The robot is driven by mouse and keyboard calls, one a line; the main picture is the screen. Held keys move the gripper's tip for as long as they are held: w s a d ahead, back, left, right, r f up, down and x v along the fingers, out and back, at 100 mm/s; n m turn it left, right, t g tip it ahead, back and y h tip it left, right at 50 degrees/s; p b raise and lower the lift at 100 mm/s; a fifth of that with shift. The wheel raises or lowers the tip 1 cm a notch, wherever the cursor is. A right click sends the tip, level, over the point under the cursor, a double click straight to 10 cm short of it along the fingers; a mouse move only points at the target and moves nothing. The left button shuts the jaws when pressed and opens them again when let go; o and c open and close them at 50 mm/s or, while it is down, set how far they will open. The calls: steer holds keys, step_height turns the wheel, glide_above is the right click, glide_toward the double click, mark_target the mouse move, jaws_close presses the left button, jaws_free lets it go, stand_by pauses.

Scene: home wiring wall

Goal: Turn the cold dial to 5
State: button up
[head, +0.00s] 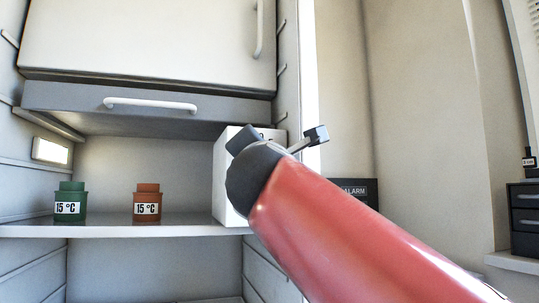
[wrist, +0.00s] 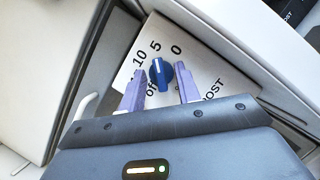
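The cold dial (wrist: 161,73) is a round blue knob with a white pointer mark, on a white panel (wrist: 196,70) printed with 0, 5, 10 and off. The white mark seems to point up, near the 5; its exact alignment is hard to tell. My gripper (wrist: 160,88) has its two purple fingers apart, one on each side of the dial. I cannot tell whether either finger touches it. In the head view, my gripper is in front of the white box (head: 222,180) on the fridge shelf, and my arm hides the dial.
A green jar (head: 70,200) and an orange-brown jar (head: 147,202), both labelled 15 °C, stand on the shelf (head: 110,230) to the left. A drawer (head: 150,103) is above. A dark alarm box (head: 362,188) stands beyond my arm to the right.

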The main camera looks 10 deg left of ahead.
steer(key=shift+s, duration=0.1)
steer(key=b+v, duration=0.2)
steer(key=v, duration=0.5)
steer(key=shift+s, duration=0.3)
steer(key=shift+d+f, duration=0.1)
steer(key=w+d+f+m+g+h+p, duration=0.1)
steer(key=d+f+m+g+h, duration=0.25)
steer(key=d+f+m, duration=0.7)
steer(key=w+d+f+m+g+h, duration=0.1)
steer(key=d+f+m+g+h, duration=0.25)
steer(key=d+f, duration=0.8)
steer(key=s+d+f+m+g, duration=0.1)
steer(key=s+f+m+g, duration=0.1)
steer(key=s+f+m, duration=0.3)
steer(key=s+d+f+m+g+y, duration=0.1)
steer(key=s+d+f+m+g, duration=0.1)
steer(key=f, duration=1.2)
steer(key=s+d+f+m+g+p, duration=0.1)
steer(key=s+d+f+m+g, duration=0.1)
steer(key=s+f+m, duration=0.5)
step_height(320, 180, down, 3)
steer(key=shift+s+d+r+m+g+y, duration=0.1)
steer(key=shift+s+d+m+g+y, duration=0.2)
steer(key=shift+m+g, duration=0.55)
